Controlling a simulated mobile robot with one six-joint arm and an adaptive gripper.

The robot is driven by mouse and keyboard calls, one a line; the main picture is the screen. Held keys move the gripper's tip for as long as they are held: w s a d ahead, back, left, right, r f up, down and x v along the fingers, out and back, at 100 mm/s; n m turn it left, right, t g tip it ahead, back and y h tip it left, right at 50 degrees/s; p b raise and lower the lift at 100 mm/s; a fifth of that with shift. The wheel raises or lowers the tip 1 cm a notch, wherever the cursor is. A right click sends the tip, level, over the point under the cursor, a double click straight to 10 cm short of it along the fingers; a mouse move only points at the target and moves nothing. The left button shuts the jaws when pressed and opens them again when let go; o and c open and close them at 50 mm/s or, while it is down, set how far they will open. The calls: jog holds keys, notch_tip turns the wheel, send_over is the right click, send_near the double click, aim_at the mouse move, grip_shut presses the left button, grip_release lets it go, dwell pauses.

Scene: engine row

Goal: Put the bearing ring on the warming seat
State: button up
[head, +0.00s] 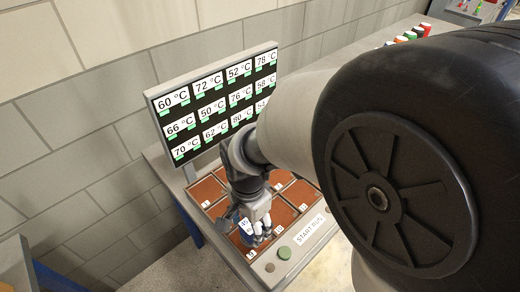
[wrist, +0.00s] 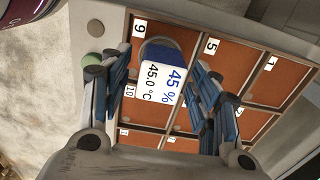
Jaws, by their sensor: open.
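The bearing ring (wrist: 148,47) shows in the wrist view as a grey curved rim with a blue part. A white tag reading 45 % and 45.0 °C (wrist: 162,83) covers much of it. It is over a brown seat panel near the start button; I cannot tell whether it touches the panel. My gripper (wrist: 158,62) is open, with one finger on each side of the ring and tag. In the head view my gripper (head: 256,228) is low over the front of the seats, and the ring is mostly hidden behind it. The brown warming seats (head: 207,192) carry small number tags.
A board of temperatures (head: 217,105) stands behind the seats, from 50 °C to 80 °C where legible. A green button (head: 284,253) and a START RUN label (head: 309,230) are on the front edge. Several coloured items (head: 408,35) stand far back right.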

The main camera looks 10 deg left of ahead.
notch_tip(320, 180, up, 12)
jog(key=p, duration=0.4)
jog(key=s+d+r+n+t, duration=0.2)
jog(key=s+d+r+n, duration=0.2)
jog(key=d, duration=0.6)
jog(key=s+d+r+n+t, duration=0.2)
jog(key=s+d+r+n, duration=0.2)
jog(key=d, duration=0.6)
jog(key=shift+s+d+r+t, duration=0.3)
jog(key=shift+s+r, duration=0.1)
jog(key=shift+s, duration=0.2)
